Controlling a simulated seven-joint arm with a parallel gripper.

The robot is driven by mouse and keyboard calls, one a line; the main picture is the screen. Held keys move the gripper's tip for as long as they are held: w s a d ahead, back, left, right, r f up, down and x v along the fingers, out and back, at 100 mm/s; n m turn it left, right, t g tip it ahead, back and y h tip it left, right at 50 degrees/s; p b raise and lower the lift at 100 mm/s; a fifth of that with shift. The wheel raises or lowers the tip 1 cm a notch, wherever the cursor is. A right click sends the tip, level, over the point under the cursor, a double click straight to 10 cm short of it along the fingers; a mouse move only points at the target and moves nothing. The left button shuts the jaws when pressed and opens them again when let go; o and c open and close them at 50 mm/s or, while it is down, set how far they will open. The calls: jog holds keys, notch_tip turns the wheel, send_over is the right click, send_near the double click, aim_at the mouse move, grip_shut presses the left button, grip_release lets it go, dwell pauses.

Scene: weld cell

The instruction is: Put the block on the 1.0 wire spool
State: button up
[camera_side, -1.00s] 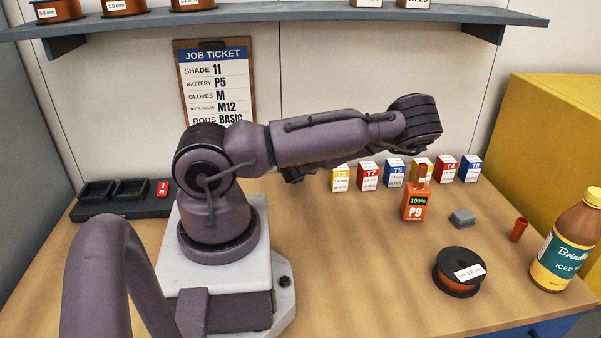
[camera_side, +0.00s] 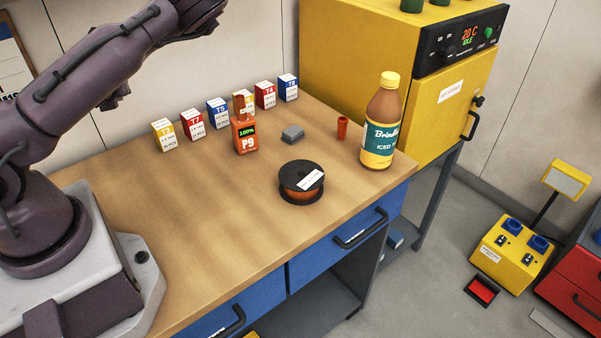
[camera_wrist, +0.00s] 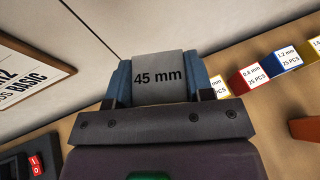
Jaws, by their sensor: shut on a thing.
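My gripper (camera_wrist: 158,85) has blue fingers shut on a grey block (camera_wrist: 159,78) marked "45 mm", in the wrist view. The block is held clear of the bench. In the side view the gripper and held block are not clearly visible.
A small grey piece (camera_side: 292,134) lies behind the spool. The bench left of the spool is clear.

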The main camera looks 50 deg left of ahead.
jog(key=w+d+f+m+t+h, duration=0.1)
jog(key=w+d+m+t+h, duration=0.25)
jog(key=w, duration=0.55)
jog(key=m+t+h, duration=0.6)
jog(key=m+h, duration=0.3)
jog(key=m, duration=0.2)
send_over(301, 174)
notch_tip(301, 174, down, 2)
jog(key=shift+f, duration=4.8)
jog(key=shift+f, duration=0.2)
jog(key=o, duration=1.1)
jog(key=shift+c, duration=0.2)
